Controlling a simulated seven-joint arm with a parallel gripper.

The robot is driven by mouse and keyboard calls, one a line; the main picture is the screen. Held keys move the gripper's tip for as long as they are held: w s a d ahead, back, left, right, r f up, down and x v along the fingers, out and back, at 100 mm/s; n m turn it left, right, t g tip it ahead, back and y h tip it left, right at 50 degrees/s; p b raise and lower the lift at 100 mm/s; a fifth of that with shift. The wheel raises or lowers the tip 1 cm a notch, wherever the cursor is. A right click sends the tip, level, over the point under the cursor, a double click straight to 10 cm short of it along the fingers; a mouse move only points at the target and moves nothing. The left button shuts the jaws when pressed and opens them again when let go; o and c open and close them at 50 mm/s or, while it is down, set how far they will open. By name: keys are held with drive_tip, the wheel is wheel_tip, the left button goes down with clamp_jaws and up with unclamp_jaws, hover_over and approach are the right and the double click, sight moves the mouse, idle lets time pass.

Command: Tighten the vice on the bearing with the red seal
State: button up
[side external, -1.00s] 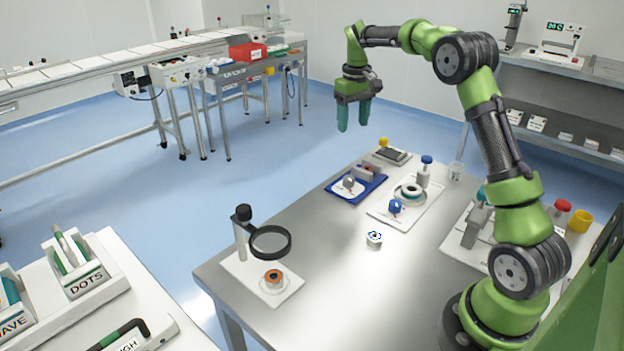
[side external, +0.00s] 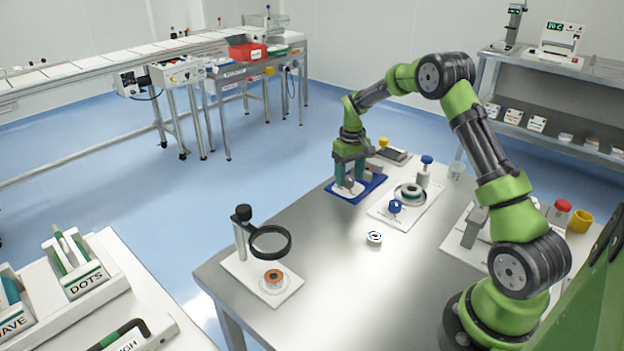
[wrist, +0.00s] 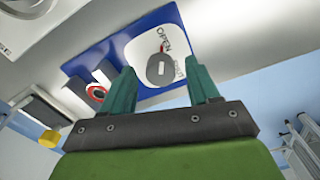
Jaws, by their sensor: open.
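My gripper (side external: 349,178) is open, with its teal fingers pointing down over the blue vice base (side external: 372,186) at the far edge of the table. In the wrist view the fingers (wrist: 161,70) stand on either side of a grey round knob (wrist: 159,70) with a pale slot and a red pointer. The pointer is by the word OPEN on a white dial plate (wrist: 150,45); contact with the knob cannot be told. The bearing with the red seal (wrist: 96,92) sits between the grey vice jaws (wrist: 104,76), left of the knob. In the side view my fingers partly hide the knob.
A white plate (side external: 418,210) beside the vice carries a ring-shaped part and a blue knob (side external: 395,207). A small white round part (side external: 374,238) lies mid-table. A magnifier (side external: 270,242) stands over an orange-rimmed bearing (side external: 273,277). A yellow piece (side external: 383,142) is behind the vice.

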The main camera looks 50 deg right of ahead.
sight(349, 178)
drive_tip(key=shift+f, duration=0.35)
drive_tip(key=shift+c, duration=0.3)
drive_tip(key=c, duration=1)
drive_tip(key=m, duration=0.3)
drive_tip(key=o, duration=1.1)
drive_tip(key=shift+c, duration=0.2)
wheel_tip(349, 178, up, 17)
